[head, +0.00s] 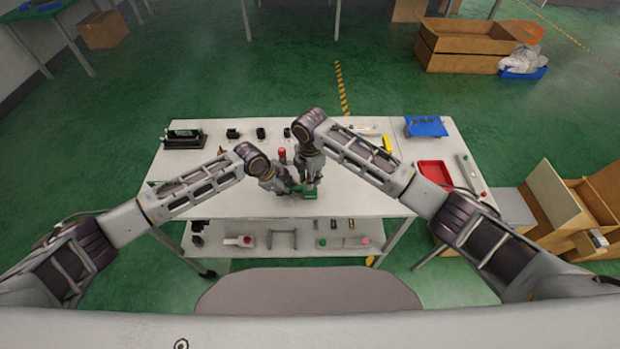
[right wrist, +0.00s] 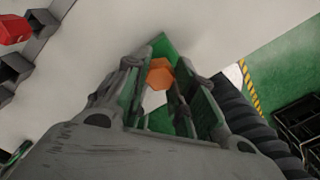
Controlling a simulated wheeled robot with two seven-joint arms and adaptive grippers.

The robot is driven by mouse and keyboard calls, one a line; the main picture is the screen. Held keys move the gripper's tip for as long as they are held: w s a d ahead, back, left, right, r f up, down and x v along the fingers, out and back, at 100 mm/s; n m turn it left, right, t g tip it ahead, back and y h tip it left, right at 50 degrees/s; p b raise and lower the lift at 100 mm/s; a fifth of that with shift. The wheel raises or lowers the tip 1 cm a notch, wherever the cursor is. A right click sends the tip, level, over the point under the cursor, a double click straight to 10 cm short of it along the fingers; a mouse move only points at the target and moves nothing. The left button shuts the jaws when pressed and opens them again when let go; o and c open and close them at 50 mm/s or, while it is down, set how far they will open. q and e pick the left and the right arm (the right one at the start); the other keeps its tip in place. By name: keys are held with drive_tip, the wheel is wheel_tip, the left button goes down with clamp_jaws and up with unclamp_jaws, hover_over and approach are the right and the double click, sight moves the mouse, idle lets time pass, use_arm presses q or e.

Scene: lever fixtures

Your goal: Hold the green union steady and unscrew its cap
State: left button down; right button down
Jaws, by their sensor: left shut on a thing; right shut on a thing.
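The green union (head: 311,194) is near the front middle of the table, mostly hidden by my grippers. In the right wrist view, a green part (right wrist: 162,45) shows beyond an orange hexagonal cap (right wrist: 160,74). My right gripper (head: 311,184) comes down over the union from above. Its fingers (right wrist: 160,88) stand on both sides of the orange cap and are shut on it; the exact contact is hard to see. My left gripper (head: 293,189) reaches in from the left and is shut on the union's green body, low at the tabletop; its fingertips are small and partly hidden.
The white table (head: 250,205) is clear in front. A red-topped item (head: 282,154) stands just behind my grippers. A black case (head: 184,138) and small dark blocks (head: 232,133) sit at the back left. A red tray (head: 436,172) and a blue item (head: 425,126) lie at right.

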drive_tip(key=shift+r, duration=0.4)
idle(0.4)
drive_tip(key=shift+r, duration=1.4)
use_arm(q)
drive_tip(key=c, duration=1.1)
unclamp_jaws()
drive_tip(key=shift+c, duration=0.2)
drive_tip(key=shift+r, duration=0.1)
drive_tip(key=v, duration=1.1)
drive_tip(key=shift+r, duration=0.4)
drive_tip(key=shift+s, duration=0.1)
